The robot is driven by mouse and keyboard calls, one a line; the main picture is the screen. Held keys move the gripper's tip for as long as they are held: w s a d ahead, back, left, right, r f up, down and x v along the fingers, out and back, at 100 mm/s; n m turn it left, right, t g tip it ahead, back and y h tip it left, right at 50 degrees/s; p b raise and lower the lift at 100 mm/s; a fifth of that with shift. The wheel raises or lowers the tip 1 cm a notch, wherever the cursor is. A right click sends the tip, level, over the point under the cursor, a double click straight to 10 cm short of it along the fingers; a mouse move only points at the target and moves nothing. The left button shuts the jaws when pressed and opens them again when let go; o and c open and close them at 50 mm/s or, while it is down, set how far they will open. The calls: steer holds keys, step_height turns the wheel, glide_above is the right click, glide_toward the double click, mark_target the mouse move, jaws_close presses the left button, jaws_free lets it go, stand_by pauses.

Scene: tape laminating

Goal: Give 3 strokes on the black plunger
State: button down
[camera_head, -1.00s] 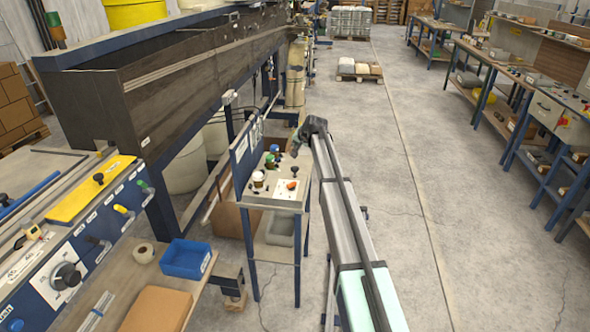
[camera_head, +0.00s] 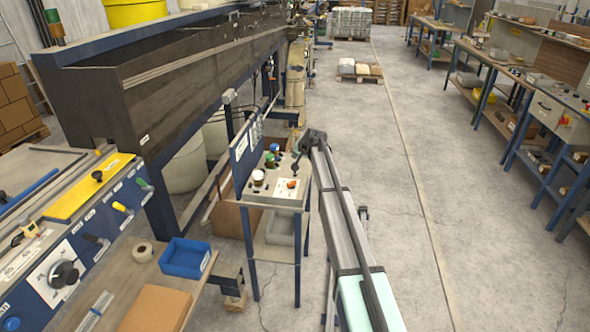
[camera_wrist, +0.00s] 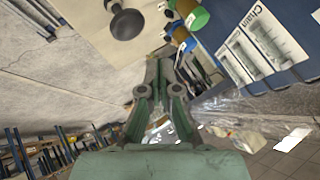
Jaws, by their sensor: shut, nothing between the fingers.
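The black plunger (camera_wrist: 127,22) shows in the wrist view as a round black knob on a short stem. It rises from a beige panel at the top left. In the head view the black plunger (camera_head: 295,168) is a small dark knob on the right of the small stand's top. My gripper (camera_wrist: 160,68) has its green fingers shut and empty; its tips are apart from the knob, which shows up and to the left of them. In the head view my gripper (camera_head: 296,152) is small and dark, just above the stand's right edge.
The small stand (camera_head: 270,199) also carries an orange knob (camera_head: 292,184) and several coloured-lid items. Those with blue (camera_wrist: 187,8) and green lids (camera_wrist: 199,18) are close to the plunger. A blue upright panel (camera_head: 243,152) borders the left side. The floor (camera_head: 400,190) to the right is clear.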

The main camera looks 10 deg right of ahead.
steer(key=shift+f+b, duration=0.7)
steer(key=shift+f, duration=0.7)
steer(key=shift+f, duration=0.15)
steer(key=shift+f+b, duration=0.3)
steer(key=shift+b, duration=0.05)
steer(key=shift+f+b, duration=0.85)
steer(key=shift+f, duration=0.5)
stand_by(1.7)
steer(key=shift+r, duration=0.2)
steer(key=shift+r+p, duration=0.4)
steer(key=shift+r, duration=1.15)
steer(key=shift+r+p, duration=0.7)
steer(key=shift+r, duration=1.85)
